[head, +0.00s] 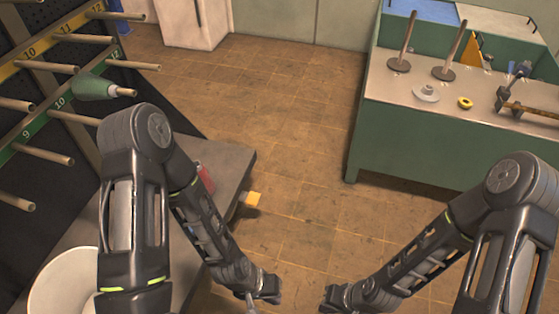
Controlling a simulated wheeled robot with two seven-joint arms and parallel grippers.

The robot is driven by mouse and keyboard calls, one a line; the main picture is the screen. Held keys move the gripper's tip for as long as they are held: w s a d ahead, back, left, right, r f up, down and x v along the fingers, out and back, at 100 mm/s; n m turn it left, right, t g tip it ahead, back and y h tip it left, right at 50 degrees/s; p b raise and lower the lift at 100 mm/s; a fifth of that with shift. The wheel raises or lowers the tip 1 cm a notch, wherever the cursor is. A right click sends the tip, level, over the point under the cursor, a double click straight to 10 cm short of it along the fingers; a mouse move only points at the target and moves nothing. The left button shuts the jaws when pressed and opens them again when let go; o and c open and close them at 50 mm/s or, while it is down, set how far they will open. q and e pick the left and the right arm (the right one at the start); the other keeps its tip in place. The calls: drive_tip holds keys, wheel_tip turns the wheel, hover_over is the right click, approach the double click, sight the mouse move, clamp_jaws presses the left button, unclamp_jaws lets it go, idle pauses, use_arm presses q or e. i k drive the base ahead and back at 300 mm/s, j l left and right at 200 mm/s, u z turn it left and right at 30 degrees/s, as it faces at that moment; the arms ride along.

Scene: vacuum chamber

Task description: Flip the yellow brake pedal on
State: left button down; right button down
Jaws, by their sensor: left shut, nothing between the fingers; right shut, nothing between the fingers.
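A small yellow pedal (253,198) juts out past the right edge of the dark grey cart or bench on the left, above the tiled floor. Its exact tilt is too small to tell. My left gripper (252,301) is at the bottom middle of the head view, below the pedal in the picture and apart from it. It is shut and empty, and its tips run near the bottom edge. My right gripper (328,300) is at the bottom, right of the left one. It is also shut and empty, with its tips partly cut off by the frame.
The grey cart top (228,163) holds a red object (206,178) and a white round container (62,284), partly behind my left arm. A pegboard rack (60,68) with a green cone-shaped part (92,88) stands left. A green workbench (430,145) stands right. Floor between is clear.

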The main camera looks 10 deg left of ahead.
sight(252, 198)
drive_tip(key=i+j+z, duration=0.15)
drive_tip(key=i, duration=0.45)
drive_tip(key=i+j+z, duration=0.1)
drive_tip(key=i, duration=0.45)
